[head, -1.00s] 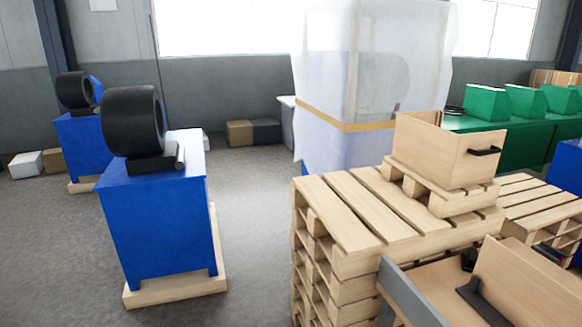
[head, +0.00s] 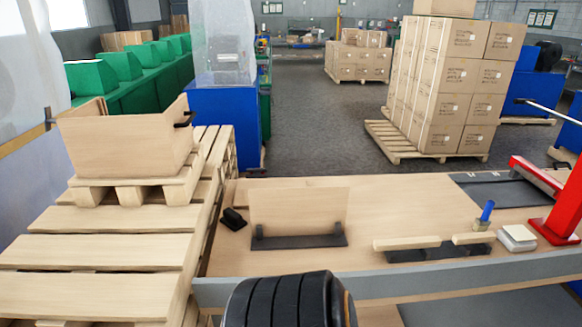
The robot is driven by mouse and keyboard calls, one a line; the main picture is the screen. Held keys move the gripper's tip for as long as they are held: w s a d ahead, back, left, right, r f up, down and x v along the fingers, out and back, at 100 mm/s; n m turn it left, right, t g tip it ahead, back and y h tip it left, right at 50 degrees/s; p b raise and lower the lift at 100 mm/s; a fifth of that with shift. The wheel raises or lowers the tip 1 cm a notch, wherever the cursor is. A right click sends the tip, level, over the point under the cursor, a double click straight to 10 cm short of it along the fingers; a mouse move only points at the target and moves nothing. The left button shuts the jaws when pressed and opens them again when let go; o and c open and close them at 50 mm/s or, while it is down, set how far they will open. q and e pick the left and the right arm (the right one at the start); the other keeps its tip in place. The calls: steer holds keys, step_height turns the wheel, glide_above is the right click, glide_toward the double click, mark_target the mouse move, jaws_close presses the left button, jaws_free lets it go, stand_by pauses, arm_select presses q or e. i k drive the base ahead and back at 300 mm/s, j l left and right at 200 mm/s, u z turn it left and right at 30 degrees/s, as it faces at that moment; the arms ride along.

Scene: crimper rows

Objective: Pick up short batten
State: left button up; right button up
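Two pale wooden battens lie on dark holders on the wooden workbench (head: 400,200). The right one, the short batten (head: 473,238), looks shorter than the left batten (head: 407,243). They lie close together near the bench's grey front edge, in the right half of the head view. Neither of my grippers is in view.
A blue-handled tool (head: 486,212), a small white-topped block (head: 517,237) and a red stand (head: 565,205) are right of the battens. An upright wooden board (head: 298,216) stands left. Pallets (head: 85,248) carry an open wooden box (head: 125,143). Open floor lies beyond the bench.

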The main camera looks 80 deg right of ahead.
mark_target(483, 238)
steer(key=z, duration=2.45)
